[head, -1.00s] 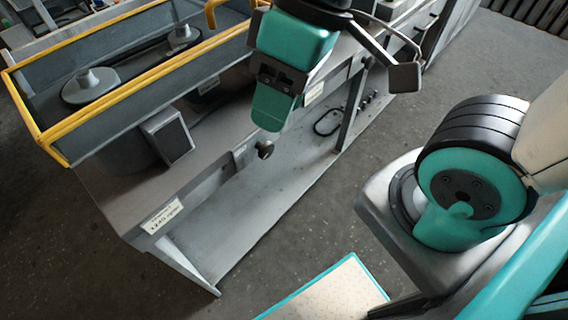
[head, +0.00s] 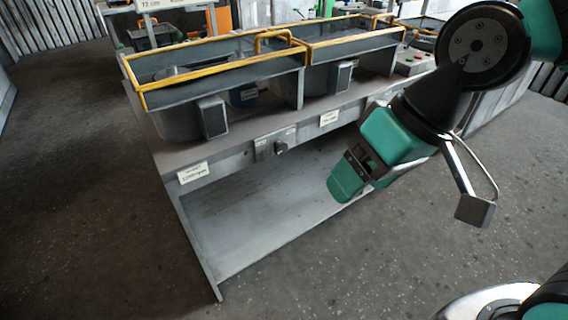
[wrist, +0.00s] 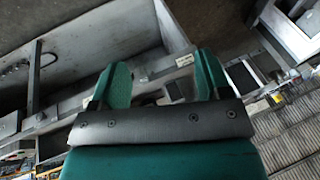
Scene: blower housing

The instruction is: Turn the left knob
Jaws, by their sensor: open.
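A small dark round knob (head: 281,148) sticks out of the front face of the grey bench (head: 225,157), beside a small grey plate (head: 260,150). It is the only knob I can make out on this face; the right part of the face is hidden behind my arm. My gripper (head: 347,185), with green fingers, is in front of the bench, right of and lower than the knob in the head view, and apart from it. In the wrist view my gripper (wrist: 163,78) has its two fingers spread with nothing between them. I cannot pick out the knob clearly there.
Blower housings with yellow-edged frames (head: 210,52) stand on the bench. A grey box (head: 212,117) sits at the bench's front edge. Labels (head: 193,172) mark the front face. Below is an open space over a grey lower panel (head: 235,235). The floor in front is clear.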

